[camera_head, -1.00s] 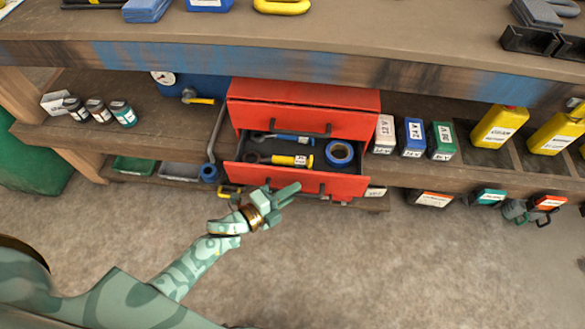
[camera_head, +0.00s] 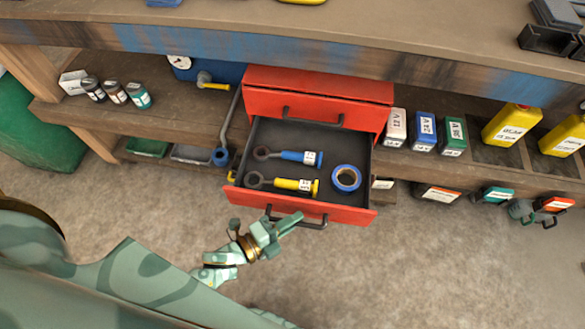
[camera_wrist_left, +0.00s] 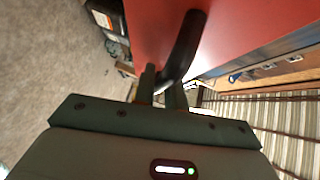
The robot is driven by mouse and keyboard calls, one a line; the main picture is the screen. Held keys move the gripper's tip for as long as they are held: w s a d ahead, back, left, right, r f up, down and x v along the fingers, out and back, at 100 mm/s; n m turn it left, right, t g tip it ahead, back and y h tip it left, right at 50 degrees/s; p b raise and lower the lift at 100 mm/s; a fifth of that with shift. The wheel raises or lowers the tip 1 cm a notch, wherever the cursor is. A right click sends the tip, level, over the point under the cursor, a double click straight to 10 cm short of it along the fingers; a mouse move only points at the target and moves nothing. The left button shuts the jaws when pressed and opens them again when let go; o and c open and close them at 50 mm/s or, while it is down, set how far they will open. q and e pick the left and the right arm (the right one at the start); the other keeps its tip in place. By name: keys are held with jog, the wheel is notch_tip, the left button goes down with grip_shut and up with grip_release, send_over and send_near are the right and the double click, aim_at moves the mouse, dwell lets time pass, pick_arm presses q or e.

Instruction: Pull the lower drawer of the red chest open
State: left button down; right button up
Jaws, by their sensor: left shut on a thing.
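The red chest (camera_head: 318,95) stands on the shelf under the bench, its upper drawer shut. Its lower drawer (camera_head: 335,208) is pulled well out. Inside lie a blue-handled tool (camera_head: 295,156), a yellow-handled tool (camera_head: 290,184) and a roll of blue tape (camera_head: 346,178). My left gripper (camera_head: 280,228) is at the lower drawer's front, shut on its dark handle (camera_head: 312,223). In the left wrist view the handle (camera_wrist_left: 184,45) runs between the fingers, against the red drawer front (camera_wrist_left: 150,25). My right gripper does not show.
Several battery-like boxes (camera_head: 424,131) stand right of the chest, with yellow bottles (camera_head: 511,125) farther right. Small jars (camera_head: 116,92) stand at the left. A grey pipe (camera_head: 229,120) hangs close to the chest's left side. The floor in front is clear.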

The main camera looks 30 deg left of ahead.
pick_arm(q)
jog(key=shift+f, duration=0.1)
jog(key=c, duration=1.5)
grip_release()
jog(key=shift+o, duration=0.2)
jog(key=shift+s+a, duration=0.1)
